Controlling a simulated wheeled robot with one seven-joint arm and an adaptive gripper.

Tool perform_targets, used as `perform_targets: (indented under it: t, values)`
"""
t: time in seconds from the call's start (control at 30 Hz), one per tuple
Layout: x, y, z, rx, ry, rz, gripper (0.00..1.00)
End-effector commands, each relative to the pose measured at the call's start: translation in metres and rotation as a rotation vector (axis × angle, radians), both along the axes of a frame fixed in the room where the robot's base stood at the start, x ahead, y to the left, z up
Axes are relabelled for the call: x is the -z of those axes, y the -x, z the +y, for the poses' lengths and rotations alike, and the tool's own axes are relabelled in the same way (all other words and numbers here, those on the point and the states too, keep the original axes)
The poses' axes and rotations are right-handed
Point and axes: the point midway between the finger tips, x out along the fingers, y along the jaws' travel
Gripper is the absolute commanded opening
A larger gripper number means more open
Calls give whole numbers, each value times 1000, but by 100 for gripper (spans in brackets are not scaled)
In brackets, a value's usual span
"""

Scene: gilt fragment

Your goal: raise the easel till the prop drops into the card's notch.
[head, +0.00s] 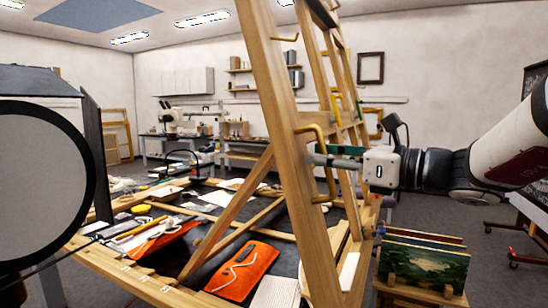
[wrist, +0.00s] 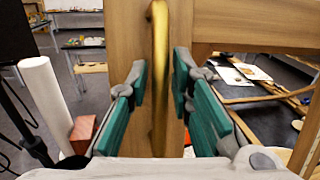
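The wooden easel (head: 283,100) stands steeply tilted over the worktable, a brass handle (head: 331,186) on its upright. My gripper (head: 322,155) reaches in from the right at this handle. In the wrist view, the handle (wrist: 159,70) stands upright between my green-padded fingers (wrist: 160,95). The fingers are apart, with a gap on each side of the handle. A diagonal wooden prop (head: 230,215) runs from the easel down to the table frame. Notches show along the front rail (head: 150,280). I cannot tell which notch carries a card, nor the prop foot's exact seat.
A large round lamp (head: 40,190) stands close at the left. An orange pouch (head: 243,270) and papers lie on the table under the easel. A rack of paintings (head: 425,262) stands at the lower right, below my arm.

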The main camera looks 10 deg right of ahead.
Motion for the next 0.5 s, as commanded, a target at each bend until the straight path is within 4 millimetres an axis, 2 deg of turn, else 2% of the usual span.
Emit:
perform_targets:
  t: [0.3,0.5]
  values:
    - [0,1,-1,0,-3,-1,0]
    - [-2,12,-17,2,-33,-23,0]
